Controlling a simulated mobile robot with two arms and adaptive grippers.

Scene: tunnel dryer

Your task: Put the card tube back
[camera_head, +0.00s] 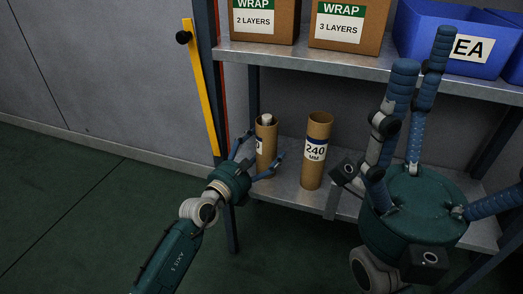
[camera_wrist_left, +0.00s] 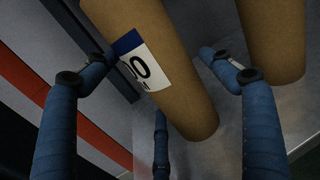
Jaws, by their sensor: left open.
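A brown card tube (camera_head: 266,135) stands upright on the lower shelf, with a pale cylindrical end showing at its open top. In the left wrist view this tube (camera_wrist_left: 183,88) carries a blue-and-white label, partly readable as "00". My left gripper (camera_head: 262,154) is open, its fingers spread on both sides of this tube; I cannot tell whether they touch it. A second card tube (camera_head: 318,130), labelled "240 MM", stands to its right and also shows in the left wrist view (camera_wrist_left: 275,40). My right gripper (camera_head: 447,125) has its fingers spread and holds nothing visible.
The lower shelf (camera_head: 289,190) has a narrow gap between the tubes. The upper shelf (camera_head: 300,58) overhangs behind, carrying "WRAP" boxes (camera_head: 342,31) and blue bins (camera_head: 440,25). A dark post and a yellow bar (camera_head: 203,90) stand at the left. The floor at left is clear.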

